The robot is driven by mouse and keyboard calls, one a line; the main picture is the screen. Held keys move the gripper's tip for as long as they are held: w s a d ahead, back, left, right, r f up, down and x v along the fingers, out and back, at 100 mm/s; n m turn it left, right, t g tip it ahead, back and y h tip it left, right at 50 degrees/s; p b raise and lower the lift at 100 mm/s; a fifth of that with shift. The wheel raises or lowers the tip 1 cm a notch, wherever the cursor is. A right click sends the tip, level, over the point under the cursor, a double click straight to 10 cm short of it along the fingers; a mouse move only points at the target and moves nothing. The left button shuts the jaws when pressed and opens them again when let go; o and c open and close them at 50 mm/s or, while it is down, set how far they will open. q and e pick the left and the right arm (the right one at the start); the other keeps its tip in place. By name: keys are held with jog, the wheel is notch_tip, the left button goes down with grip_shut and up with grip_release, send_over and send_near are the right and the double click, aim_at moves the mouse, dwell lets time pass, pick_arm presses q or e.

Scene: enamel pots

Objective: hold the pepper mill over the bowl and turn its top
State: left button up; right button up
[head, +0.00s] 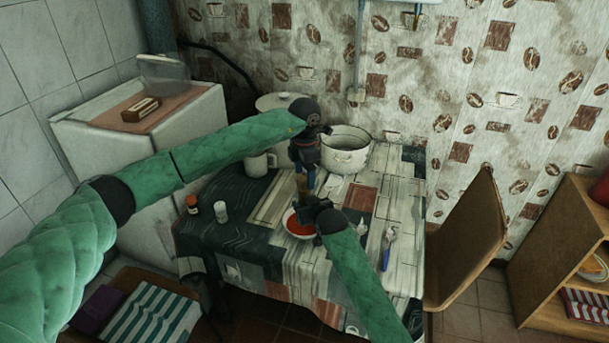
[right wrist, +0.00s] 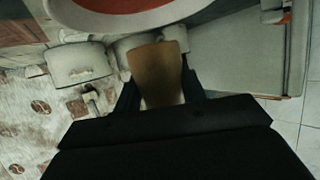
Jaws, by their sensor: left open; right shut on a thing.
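The brown pepper mill (head: 302,189) is upright in the head view. My right gripper (head: 308,206) is shut on it; the mill also shows between the fingers in the right wrist view (right wrist: 160,75). My left gripper (head: 303,180) points down from above, open, its fingers at the mill's top end. I cannot tell whether they touch it. The bowl (head: 288,228) with red contents stands on the table below the mill, partly hidden by my right gripper. Part of a round rim with red inside shows at the top of the right wrist view (right wrist: 85,22).
A white enamel pot (head: 345,158) and a light mug (head: 258,165) stand behind the grippers. Two small jars (head: 220,212) (head: 192,204) stand at the table's left. A blue-handled utensil (head: 386,257) lies right of my right arm. A chair (head: 472,238) is at the right edge.

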pick_arm(q)
jog(key=shift+f, duration=0.35)
jog(key=shift+c, duration=0.3)
jog(key=c, duration=0.9)
jog(key=shift+c, duration=0.2)
jog(key=shift+m, duration=0.3)
